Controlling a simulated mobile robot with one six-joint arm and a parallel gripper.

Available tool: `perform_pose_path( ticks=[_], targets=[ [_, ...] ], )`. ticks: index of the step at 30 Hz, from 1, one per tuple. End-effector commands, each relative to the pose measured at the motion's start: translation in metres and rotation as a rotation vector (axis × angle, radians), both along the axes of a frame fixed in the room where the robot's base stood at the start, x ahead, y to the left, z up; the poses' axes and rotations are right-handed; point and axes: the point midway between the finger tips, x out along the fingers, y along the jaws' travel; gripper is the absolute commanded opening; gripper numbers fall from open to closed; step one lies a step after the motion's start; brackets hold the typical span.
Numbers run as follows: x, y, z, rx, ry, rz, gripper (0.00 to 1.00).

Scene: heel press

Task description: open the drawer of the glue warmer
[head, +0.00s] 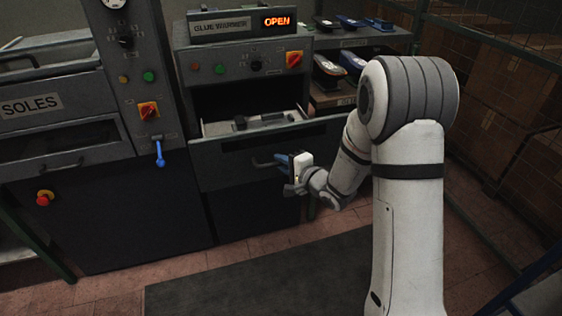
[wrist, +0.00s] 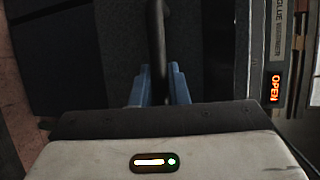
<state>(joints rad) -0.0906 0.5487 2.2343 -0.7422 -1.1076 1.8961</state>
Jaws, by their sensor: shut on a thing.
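The glue warmer (head: 243,75) is a grey machine in the middle of the head view, with a lit red display reading OPEN (head: 277,21). Its drawer (head: 235,158) stands pulled out, and light and dark items show inside it. My gripper (head: 283,161) is at the drawer's front, at the dark bar handle (head: 262,163). In the wrist view my gripper's blue fingers (wrist: 160,88) are on both sides of the handle (wrist: 157,45), shut on it. The OPEN display also shows in the wrist view (wrist: 275,89). My gripper hides part of the handle in the head view.
The soles machine (head: 60,125) stands to the left, with a blue lever (head: 159,152) on its panel. A shelf with shoes (head: 345,60) is behind at the right. A wire fence (head: 490,40) runs along the right. A dark mat (head: 300,275) lies on the clear floor in front.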

Motion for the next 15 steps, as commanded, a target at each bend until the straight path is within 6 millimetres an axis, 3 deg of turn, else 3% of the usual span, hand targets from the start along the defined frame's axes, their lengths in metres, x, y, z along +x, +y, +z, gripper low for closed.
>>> perform_pose_path(
  ticks=[3, 4, 11, 15],
  targets=[
    [0.0002, 0.0001, -0.0006, -0.001, 0.001, -0.001, 0.0],
    [0.0002, 0.0002, -0.0006, -0.001, 0.001, -0.001, 0.16],
    [0.0, 0.0013, -0.0005, 0.0, 0.001, 0.001, 0.35],
    [0.0001, 0.0016, -0.0004, 0.0, 0.001, 0.001, 0.36]
  ],
)
